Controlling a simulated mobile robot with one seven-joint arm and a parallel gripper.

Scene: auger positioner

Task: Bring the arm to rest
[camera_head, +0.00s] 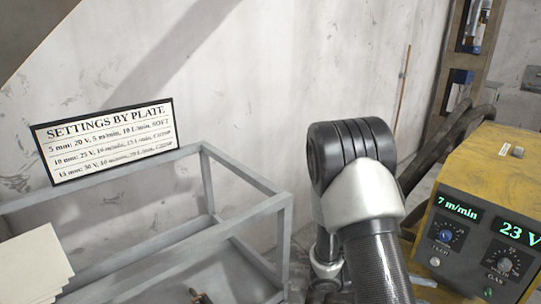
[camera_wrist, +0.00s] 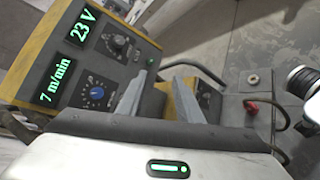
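My arm rises through the middle right of the head view, bent at a dark ribbed joint; my gripper is outside that view. In the wrist view my gripper (camera_wrist: 158,98) has two grey fingers standing apart, with nothing seen between them. It is close in front of the yellow welding machine (camera_wrist: 30,62), which stands at the right of the head view (camera_head: 480,165). The machine's green displays read 7 m/min (camera_head: 457,208) and 23 V (camera_head: 519,234). Whether the fingers touch the machine cannot be told.
A grey metal frame (camera_head: 245,205) stands left of my arm. A settings sign (camera_head: 105,140) is behind it by the wall, and pale sheets (camera_head: 33,262) lie at the lower left. A red plug-like part (camera_wrist: 251,106) with a cable is right of my gripper.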

